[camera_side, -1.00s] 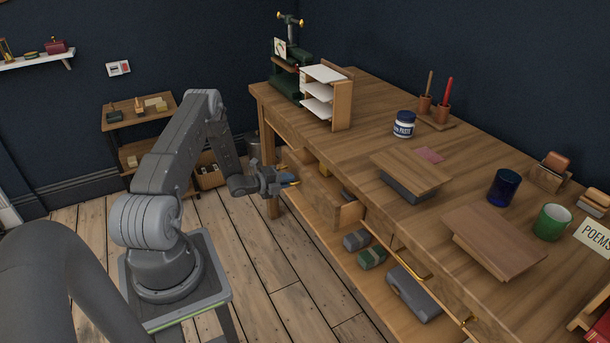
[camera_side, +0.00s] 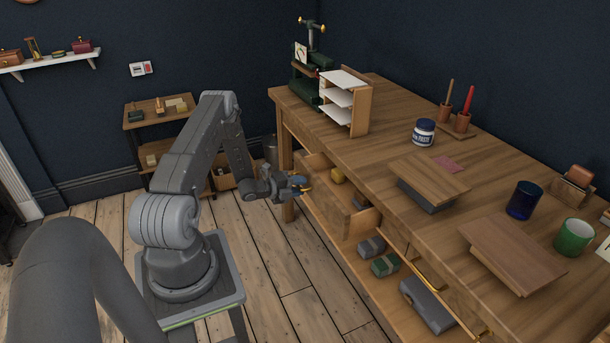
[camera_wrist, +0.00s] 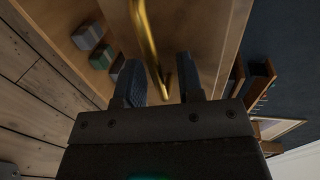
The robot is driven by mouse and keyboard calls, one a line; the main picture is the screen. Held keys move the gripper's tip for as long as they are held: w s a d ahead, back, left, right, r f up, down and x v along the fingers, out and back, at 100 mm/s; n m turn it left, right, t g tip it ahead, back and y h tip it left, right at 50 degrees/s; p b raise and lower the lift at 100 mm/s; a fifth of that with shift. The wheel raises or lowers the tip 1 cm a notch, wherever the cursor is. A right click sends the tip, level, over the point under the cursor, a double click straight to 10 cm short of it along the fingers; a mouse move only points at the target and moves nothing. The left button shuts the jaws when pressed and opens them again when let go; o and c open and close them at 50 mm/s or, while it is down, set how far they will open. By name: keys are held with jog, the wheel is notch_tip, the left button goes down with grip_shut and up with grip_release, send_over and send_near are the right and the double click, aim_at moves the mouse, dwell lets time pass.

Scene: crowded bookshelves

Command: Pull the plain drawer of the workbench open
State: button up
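The wooden workbench (camera_side: 385,140) runs along the right of the side view. A wooden drawer (camera_side: 328,205) at its far end stands partly pulled out, with a yellow item (camera_side: 338,176) inside. My gripper (camera_side: 302,184) is at the outer face of this drawer. In the wrist view, a brass bar handle (camera_wrist: 147,38) passes between my two fingers (camera_wrist: 160,85). The fingers stand apart, with visible gaps to the bar, so my gripper is open around it. Contact is hard to judge. I cannot tell which drawer is the plain one.
Another brass handle (camera_side: 428,268) is on the bench front nearer the camera. The lower shelf holds green and grey blocks (camera_side: 385,264) and a grey case (camera_side: 426,305). A paste jar (camera_side: 423,132) and mugs stand on top. The floor (camera_side: 290,265) before the bench is clear.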

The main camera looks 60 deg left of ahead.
aim_at(337, 176)
jog(key=r+x, duration=0.1)
jog(key=x, duration=0.7)
jog(key=r+x, duration=0.1)
jog(key=x, duration=0.3)
jog(key=shift+w+r, duration=0.25)
jog(key=shift+w, duration=0.3)
jog(key=v, duration=0.9)
jog(key=r+v, duration=0.1)
jog(key=v, duration=0.3)
jog(key=shift+s, duration=0.2)
jog(key=w+r, duration=0.1)
jog(key=r, duration=0.1)
jog(key=w+r+n+g+y, duration=0.1)
jog(key=w+r, duration=0.1)
jog(key=w+r+n, duration=0.1)
jog(key=r, duration=0.1)
jog(key=shift+w+d+r+g+y, duration=0.25)
jog(key=shift+w+d+g+y, duration=0.1)
jog(key=shift+w+g+y, duration=0.05)
jog(key=d+r+n+g+y, duration=0.1)
jog(key=d+r+n, duration=0.3)
jog(key=r, duration=0.5)
jog(key=w+d+r+n+g+y, duration=0.1)
jog(key=d+r+n, duration=0.3)
jog(key=d+r, duration=0.5)
jog(key=shift+w+d+r+g+y, duration=0.2)
jog(key=shift+d+r+g+y, duration=0.1)
jog(key=shift+r+g+y, duration=0.4)
jog(key=shift+f, duration=0.1)
